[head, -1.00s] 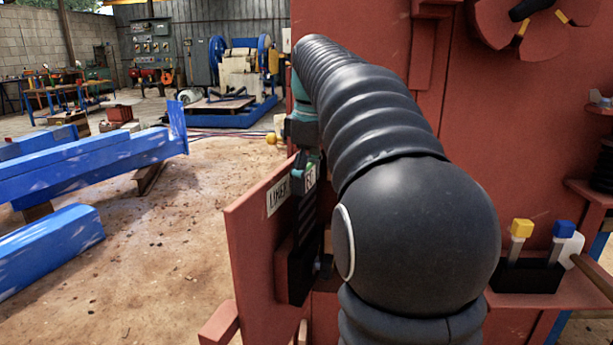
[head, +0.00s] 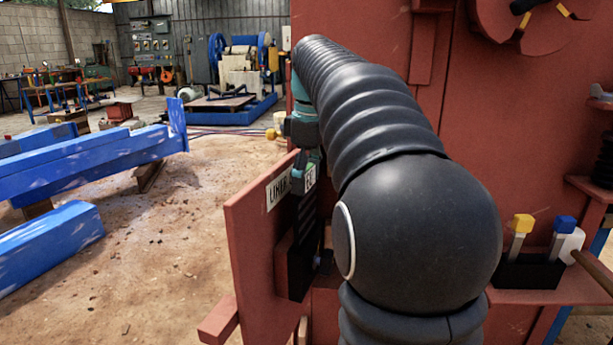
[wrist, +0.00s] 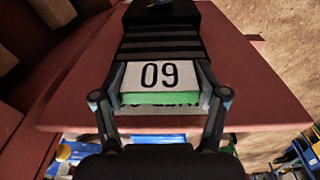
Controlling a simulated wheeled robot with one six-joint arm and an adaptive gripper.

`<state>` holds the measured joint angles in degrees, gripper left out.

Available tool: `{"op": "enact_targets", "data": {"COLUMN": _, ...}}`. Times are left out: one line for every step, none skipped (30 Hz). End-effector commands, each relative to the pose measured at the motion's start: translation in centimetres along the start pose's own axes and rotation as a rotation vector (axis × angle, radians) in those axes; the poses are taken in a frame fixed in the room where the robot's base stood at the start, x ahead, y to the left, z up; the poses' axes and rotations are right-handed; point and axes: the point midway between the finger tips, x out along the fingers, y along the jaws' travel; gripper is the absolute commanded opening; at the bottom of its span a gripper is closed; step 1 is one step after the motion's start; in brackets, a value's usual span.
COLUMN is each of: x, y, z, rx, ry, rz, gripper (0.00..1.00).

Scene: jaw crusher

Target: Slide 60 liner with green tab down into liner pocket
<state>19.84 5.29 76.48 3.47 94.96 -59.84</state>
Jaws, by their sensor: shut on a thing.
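The 60 liner is a dark ribbed plate (head: 307,213) with a white number label (head: 311,177). In the wrist view the label (wrist: 160,75) reads upside down, with the green tab (wrist: 160,98) along its near edge. My gripper (wrist: 161,88) is shut on the liner at the label end, one finger on each side. In the head view the liner hangs about upright beside the red panel, its lower part at the black liner pocket (head: 297,275). How deep it sits in the pocket is hidden by the pocket wall and my arm.
A white LINER sign (head: 278,190) is on the red panel (head: 250,240) left of the pocket. The red crusher wall (head: 450,130) stands close on the right. A black tool holder (head: 530,272) sits on a red ledge. Blue beams (head: 90,165) lie left; floor between is open.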

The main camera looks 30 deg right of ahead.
Motion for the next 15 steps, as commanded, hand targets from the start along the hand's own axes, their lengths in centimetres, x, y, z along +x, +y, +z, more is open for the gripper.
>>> {"op": "enact_targets", "data": {"x": 0.01, "y": -0.02, "z": 0.01, "rx": 0.0, "ry": 0.002, "rz": 0.003, "gripper": 0.03}}
{"op": "enact_targets", "data": {"x": 0.07, "y": -0.02, "z": 0.01, "rx": 0.0, "ry": 0.002, "rz": 0.003, "gripper": 0.03}}
{"op": "enact_targets", "data": {"x": 0.16, "y": -0.03, "z": 0.02, "rx": 0.0, "ry": 0.002, "rz": 0.003, "gripper": 0.03}}
{"op": "enact_targets", "data": {"x": 0.22, "y": -0.03, "z": 0.03, "rx": 0.0, "ry": 0.002, "rz": 0.003, "gripper": 0.03}}
{"op": "enact_targets", "data": {"x": 0.28, "y": -0.03, "z": 0.03, "rx": 0.0, "ry": 0.002, "rz": 0.003, "gripper": 0.03}}
{"op": "enact_targets", "data": {"x": 0.37, "y": -0.03, "z": 0.04, "rx": 0.0, "ry": 0.002, "rz": 0.003, "gripper": 0.03}}
{"op": "enact_targets", "data": {"x": 0.43, "y": -0.03, "z": 0.04, "rx": 0.0, "ry": 0.002, "rz": 0.003, "gripper": 0.03}}
{"op": "enact_targets", "data": {"x": 0.49, "y": -0.04, "z": 0.05, "rx": 0.0, "ry": 0.002, "rz": 0.003, "gripper": 0.03}}
{"op": "enact_targets", "data": {"x": 0.57, "y": -0.04, "z": 0.06, "rx": 0.0, "ry": 0.002, "rz": 0.003, "gripper": 0.03}}
{"op": "enact_targets", "data": {"x": 0.64, "y": -0.04, "z": 0.06, "rx": 0.0, "ry": 0.002, "rz": 0.003, "gripper": 0.03}}
{"op": "enact_targets", "data": {"x": 0.7, "y": -0.04, "z": 0.07, "rx": 0.0, "ry": 0.002, "rz": 0.003, "gripper": 0.03}}
{"op": "enact_targets", "data": {"x": 0.78, "y": -0.04, "z": 0.07, "rx": 0.0, "ry": 0.002, "rz": 0.003, "gripper": 0.03}}
{"op": "enact_targets", "data": {"x": 0.84, "y": -0.04, "z": 0.08, "rx": 0.0, "ry": 0.002, "rz": 0.003, "gripper": 0.03}}
{"op": "enact_targets", "data": {"x": 0.91, "y": -0.04, "z": 0.08, "rx": 0.0, "ry": 0.002, "rz": 0.003, "gripper": 0.03}}
{"op": "enact_targets", "data": {"x": 0.99, "y": -0.05, "z": 0.09, "rx": 0.0, "ry": 0.002, "rz": 0.003, "gripper": 0.03}}
